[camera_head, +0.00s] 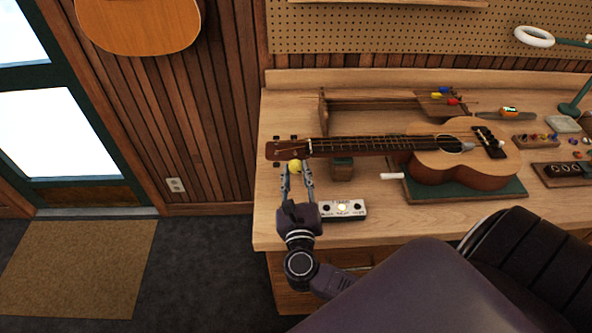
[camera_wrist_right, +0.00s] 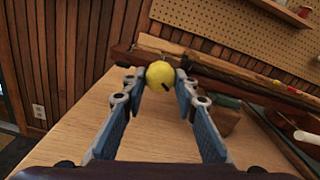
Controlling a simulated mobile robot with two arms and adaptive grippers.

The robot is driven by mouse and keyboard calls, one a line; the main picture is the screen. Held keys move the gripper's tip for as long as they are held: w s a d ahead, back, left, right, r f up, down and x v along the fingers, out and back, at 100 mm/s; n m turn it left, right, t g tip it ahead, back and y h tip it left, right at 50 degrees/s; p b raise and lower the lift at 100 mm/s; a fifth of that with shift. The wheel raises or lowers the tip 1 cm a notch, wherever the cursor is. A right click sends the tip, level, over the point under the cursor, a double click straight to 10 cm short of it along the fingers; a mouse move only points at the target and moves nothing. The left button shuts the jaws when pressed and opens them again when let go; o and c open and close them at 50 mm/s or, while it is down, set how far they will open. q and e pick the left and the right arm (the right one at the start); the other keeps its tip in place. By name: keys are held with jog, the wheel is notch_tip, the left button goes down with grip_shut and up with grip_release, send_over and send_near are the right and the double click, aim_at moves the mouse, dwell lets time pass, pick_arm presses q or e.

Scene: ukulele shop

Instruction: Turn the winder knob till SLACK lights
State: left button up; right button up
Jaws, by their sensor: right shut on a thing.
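The yellow round winder knob (camera_head: 294,166) is at the ukulele's headstock (camera_head: 289,149). It also shows in the right wrist view (camera_wrist_right: 160,73), with a small dark mark on it. My right gripper (camera_head: 296,170) is shut on the knob, one finger on each side. The ukulele (camera_head: 462,157) lies with its neck pointing left across a small block (camera_head: 342,168). A white indicator box (camera_head: 354,207) lies in front of the neck; its middle lamp glows pale and the outer ones look dark. Its lettering is too small to read. My left gripper is not in view.
The ukulele's body rests on a green mat (camera_head: 512,191). A short white rod (camera_head: 392,176) lies by the mat. A rack with coloured-handled tools (camera_head: 440,104) stands behind. The bench (camera_head: 272,212) is clear left of the indicator box.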

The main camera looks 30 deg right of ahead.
jog(key=n+p, duration=0.1)
jog(key=n, duration=0.1)
jog(key=n+p, duration=0.1)
jog(key=n, duration=0.1)
jog(key=n+p, duration=0.1)
jog(key=n, duration=0.1)
jog(key=shift+r+n, duration=0.25)
jog(key=shift+n, duration=0.05)
jog(key=n+p, duration=0.2)
jog(key=n, duration=0.1)
jog(key=shift+p, duration=0.3)
jog(key=n+p, duration=0.2)
jog(key=n, duration=0.2)
jog(key=n+p, duration=0.1)
jog(key=n, duration=0.2)
jog(key=shift+n, duration=0.3)
jog(key=shift+f+n+p, duration=0.1)
jog(key=shift+n+p, duration=0.35)
jog(key=shift+n, duration=1.25)
jog(key=o, duration=0.9)
jog(key=shift+c, duration=0.2)
